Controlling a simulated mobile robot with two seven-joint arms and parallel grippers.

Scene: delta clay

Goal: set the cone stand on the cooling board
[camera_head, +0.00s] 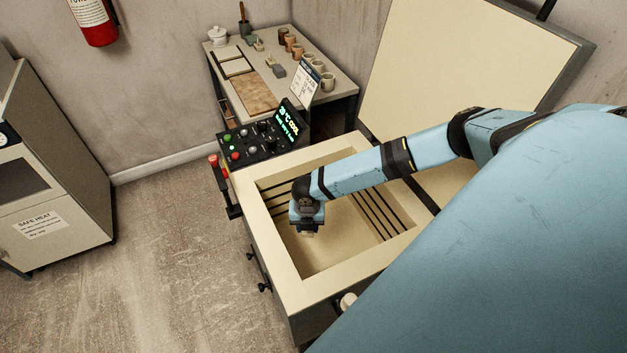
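My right arm reaches from the right into the open top of the kiln (250,205). My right gripper (308,233) points down inside the chamber, near its left wall. Its fingers are small and seen from above, so I cannot tell whether they are open or shut, or whether they hold anything. I cannot make out a cone stand; the gripper and arm hide part of the chamber. A brown board (252,92), which looks like the cooling board, lies bare on the table at the back. My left gripper is not in view.
The table (340,82) also carries several cups (298,50), a lidded white jar (217,36), pale tiles (235,68) and a sign (305,78). A control panel (262,140) stands between table and kiln. The kiln's raised lid (460,60) is behind.

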